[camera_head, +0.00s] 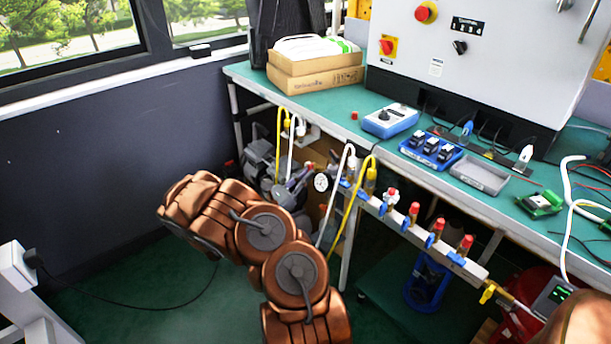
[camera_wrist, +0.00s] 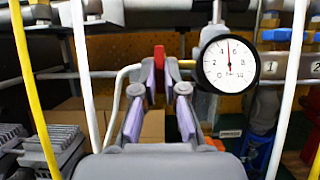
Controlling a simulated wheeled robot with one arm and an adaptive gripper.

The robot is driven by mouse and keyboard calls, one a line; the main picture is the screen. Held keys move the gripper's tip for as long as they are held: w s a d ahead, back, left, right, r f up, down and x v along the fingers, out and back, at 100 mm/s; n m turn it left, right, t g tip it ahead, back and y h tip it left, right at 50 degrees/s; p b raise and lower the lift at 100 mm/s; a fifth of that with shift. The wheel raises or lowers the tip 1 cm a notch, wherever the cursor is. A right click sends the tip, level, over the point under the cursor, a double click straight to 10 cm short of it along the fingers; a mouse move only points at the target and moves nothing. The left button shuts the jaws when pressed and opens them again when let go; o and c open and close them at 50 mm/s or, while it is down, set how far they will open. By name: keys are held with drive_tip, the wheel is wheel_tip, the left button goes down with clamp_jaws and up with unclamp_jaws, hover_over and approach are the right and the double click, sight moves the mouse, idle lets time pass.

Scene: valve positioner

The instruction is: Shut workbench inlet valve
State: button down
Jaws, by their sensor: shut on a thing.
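A red valve handle (camera_wrist: 159,57) stands upright between my fingertips in the wrist view, seen edge-on. My gripper (camera_wrist: 160,78) is shut on it, with one purple-padded finger on each side. In the head view my gripper (camera_head: 300,180) is under the bench's front edge, at the left end of the pipework. A round pressure gauge (camera_wrist: 229,64) is just right of the gripper, its needle pointing nearly straight up. The gauge also shows in the head view (camera_head: 321,182). The valve body behind the fingers is mostly hidden.
White and yellow hoses (camera_wrist: 82,70) hang on both sides of the gripper. A manifold (camera_head: 400,217) with several blue-handled valves runs to the right. The green workbench (camera_head: 265,85) overhangs from above. Cardboard boxes (camera_wrist: 150,125) stand behind. The floor at left is mostly clear.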

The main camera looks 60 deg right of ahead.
drive_tip(key=shift+s+f, duration=0.1)
drive_tip(key=c, duration=1.2)
unclamp_jaws()
drive_tip(key=shift+c, duration=0.2)
drive_tip(key=v, duration=1.2)
